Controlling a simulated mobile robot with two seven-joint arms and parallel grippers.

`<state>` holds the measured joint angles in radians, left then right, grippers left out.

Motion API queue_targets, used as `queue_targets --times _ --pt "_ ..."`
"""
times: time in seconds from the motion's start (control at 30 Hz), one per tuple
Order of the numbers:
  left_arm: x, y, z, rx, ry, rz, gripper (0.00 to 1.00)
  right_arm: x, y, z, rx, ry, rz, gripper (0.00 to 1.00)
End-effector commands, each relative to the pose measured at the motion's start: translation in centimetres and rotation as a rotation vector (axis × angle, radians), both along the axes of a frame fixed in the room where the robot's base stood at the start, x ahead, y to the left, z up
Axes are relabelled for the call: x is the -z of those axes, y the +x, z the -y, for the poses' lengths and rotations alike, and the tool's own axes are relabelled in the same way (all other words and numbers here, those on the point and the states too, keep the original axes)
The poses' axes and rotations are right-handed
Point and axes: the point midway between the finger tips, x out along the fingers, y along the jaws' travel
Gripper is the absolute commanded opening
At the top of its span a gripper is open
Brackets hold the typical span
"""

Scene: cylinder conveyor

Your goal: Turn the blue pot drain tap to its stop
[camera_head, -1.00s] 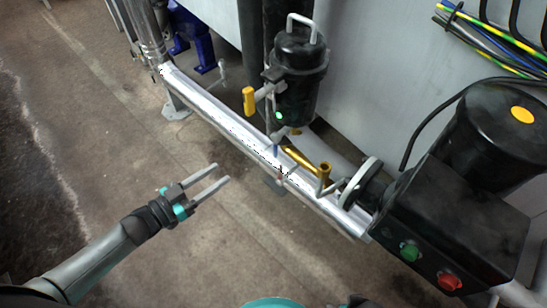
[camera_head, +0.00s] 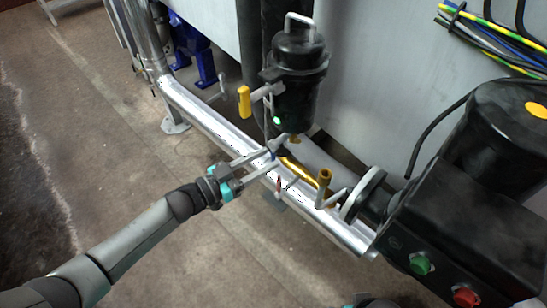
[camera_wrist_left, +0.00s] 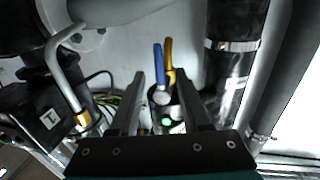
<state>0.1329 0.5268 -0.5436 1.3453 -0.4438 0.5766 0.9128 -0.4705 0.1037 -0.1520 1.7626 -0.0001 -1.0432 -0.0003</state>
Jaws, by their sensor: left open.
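The black pot (camera_head: 297,88) hangs upright over the silver pipe, with a wire handle on top and a green light low on its side. The blue tap handle (camera_head: 272,154) shows only as a small patch under the pot, partly hidden by my left gripper (camera_head: 277,154). My left gripper is open with its fingertips at the tap. In the left wrist view the blue tap handle (camera_wrist_left: 158,62) stands between the two fingertips (camera_wrist_left: 160,76), with a gap on both sides; contact cannot be seen.
A yellow handle (camera_head: 244,101) sticks out left of the pot. A black motor box (camera_head: 440,240) with green and red buttons stands at right. The floor at left is clear.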

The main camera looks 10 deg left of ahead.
Motion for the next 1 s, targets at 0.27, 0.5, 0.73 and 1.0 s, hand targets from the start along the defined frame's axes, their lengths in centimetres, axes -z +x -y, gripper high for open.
queue_targets --times 0.27,0.5,0.73,1.0 --pt "0.1 1.9 2.1 -0.001 -0.001 -0.001 0.47 -1.5 0.9 -0.1 0.001 0.003 0.025 1.00" --pt "0.0 2.1 2.3 -0.001 0.000 -0.001 0.47 -1.8 1.0 -0.1 0.002 0.004 0.029 1.00" --pt "0.0 2.1 2.3 -0.001 0.000 -0.001 0.36 -1.8 1.0 -0.2 0.002 0.004 0.030 1.00" --pt "0.0 2.1 2.3 -0.001 0.000 -0.001 0.05 -1.8 1.0 -0.2 0.001 0.005 0.030 1.00"
